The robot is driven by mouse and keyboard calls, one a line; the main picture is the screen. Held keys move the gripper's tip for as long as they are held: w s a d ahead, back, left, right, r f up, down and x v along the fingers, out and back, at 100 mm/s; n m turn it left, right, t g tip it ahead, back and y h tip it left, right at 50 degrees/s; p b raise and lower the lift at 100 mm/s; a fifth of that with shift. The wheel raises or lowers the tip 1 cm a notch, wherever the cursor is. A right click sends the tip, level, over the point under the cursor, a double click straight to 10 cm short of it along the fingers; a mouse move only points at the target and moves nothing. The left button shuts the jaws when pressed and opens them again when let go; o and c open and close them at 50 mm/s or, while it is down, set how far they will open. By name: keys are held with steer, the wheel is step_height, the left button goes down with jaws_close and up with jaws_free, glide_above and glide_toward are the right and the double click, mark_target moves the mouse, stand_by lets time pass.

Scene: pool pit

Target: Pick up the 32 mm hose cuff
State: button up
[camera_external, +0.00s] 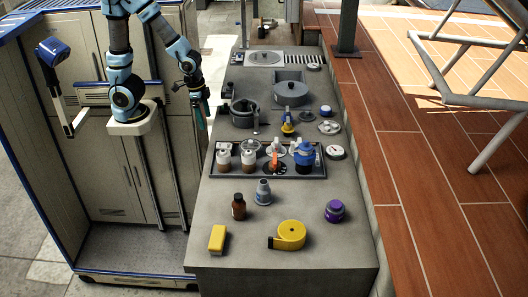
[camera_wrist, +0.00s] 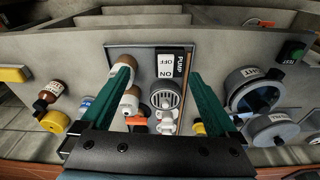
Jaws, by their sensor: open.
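Two short white and tan cylinders stand at the left of a dark tray (camera_external: 270,178). They look like hose cuffs: one at the left (camera_external: 223,160), one to its right (camera_external: 248,158). I cannot read a size on either, so I cannot tell which is the 32 mm hose cuff. In the wrist view they show as an upper cuff (camera_wrist: 123,70) and a lower cuff (camera_wrist: 130,100), partly hidden by my left finger. My gripper (camera_external: 201,122) is open, with teal fingers and nothing between them, up by the counter's left edge. It also shows in the wrist view (camera_wrist: 158,68).
The tray also holds an orange-handled valve (camera_external: 274,160) and a blue-topped item (camera_external: 304,154). Grey pots (camera_external: 291,93) stand behind. The front counter edge is clear.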

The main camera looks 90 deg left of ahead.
mark_target(263, 191)
steer(key=w+d+r+t+h+b, duration=0.1)
steer(key=w+d+t+b, duration=0.3)
steer(key=d, duration=0.4)
steer(key=w+d+r+m+t+h+b, duration=0.1)
steer(key=w+d+t+b, duration=0.25)
steer(key=d, duration=0.35)
steer(key=w+d+r+t+h+b, duration=0.1)
steer(key=w+d+t+b, duration=0.35)
steer(key=d, duration=0.35)
steer(key=f, duration=0.9)
steer(key=f+p, duration=0.1)
steer(key=f, duration=0.4)
steer(key=shift+w, duration=0.4)
steer(key=shift+y, duration=0.3)
steer(key=p+x, duration=0.1)
steer(key=x, duration=0.4)
steer(key=shift+w+f, duration=0.15)
steer(key=shift+w, duration=0.05)
steer(key=x, duration=0.1)
steer(key=p+x, duration=0.2)
steer(key=x, duration=0.1)
steer(key=shift+w+a+r, duration=0.1)
steer(key=shift+w+r, duration=0.05)
steer(key=shift+r, duration=0.1)
steer(key=shift+w+f+p, duration=0.35)
steer(key=shift+w, duration=0.15)
steer(key=shift+c, duration=0.2)
